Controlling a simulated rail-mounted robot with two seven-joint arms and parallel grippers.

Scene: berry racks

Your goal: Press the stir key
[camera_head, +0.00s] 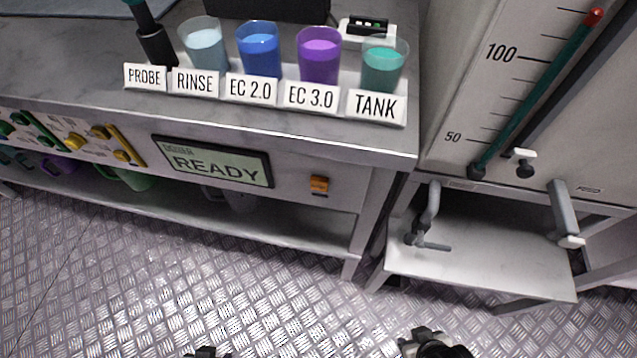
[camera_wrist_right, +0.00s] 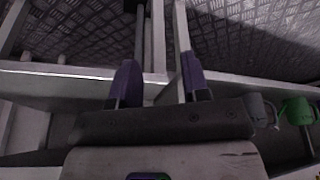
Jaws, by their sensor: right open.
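No key with a readable stir label shows. An orange key (camera_head: 319,185) sits on the bench's front panel, right of the display (camera_head: 215,162) that reads READY. My right gripper (camera_head: 432,343) is at the bottom edge of the head view, over the floor and apart from the panel. In the right wrist view its two purple-padded fingers (camera_wrist_right: 159,80) are spread with nothing held between them. Part of my left gripper (camera_head: 207,352) shows at the bottom edge; its jaws are mostly cut off.
Cups labelled RINSE (camera_head: 204,45), EC 2.0 (camera_head: 259,50), EC 3.0 (camera_head: 319,56) and TANK (camera_head: 384,65) stand on the bench beside a probe (camera_head: 152,45). Yellow levers (camera_head: 75,141) are at left. A metal shelf (camera_head: 480,260) juts out at right. The floor in front is clear.

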